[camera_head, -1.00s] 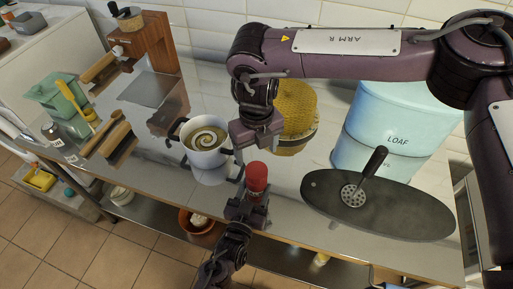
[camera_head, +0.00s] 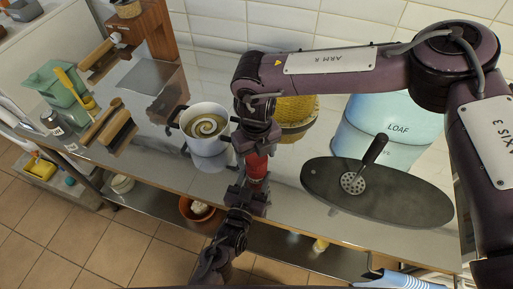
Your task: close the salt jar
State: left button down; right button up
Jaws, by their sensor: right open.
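A red cylinder (camera_head: 258,168), which I take to be the salt jar or its lid, stands upright near the counter's front edge. My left gripper (camera_head: 247,193), on the arm coming up from below, is closed around its lower part, which is mostly hidden. My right gripper (camera_head: 256,150) points down from above and is open, with its fingers at the top of the red cylinder. The top is hidden behind the fingers, so I cannot tell whether they touch it or how the lid sits.
A white pot (camera_head: 205,138) with swirled contents stands just left of my grippers. A yellow basket (camera_head: 297,112) and a blue LOAF bin (camera_head: 392,125) stand behind. A dark oval board (camera_head: 408,198) with a metal masher (camera_head: 353,182) lies to the right.

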jog(key=c, duration=1)
jog(key=m, duration=0.7)
jog(key=shift+f, duration=0.15)
jog(key=m, duration=0.4)
jog(key=shift+m, duration=0.4)
jog(key=o, duration=1.1)
jog(key=shift+c, duration=0.2)
jog(key=shift+r, duration=2.35)
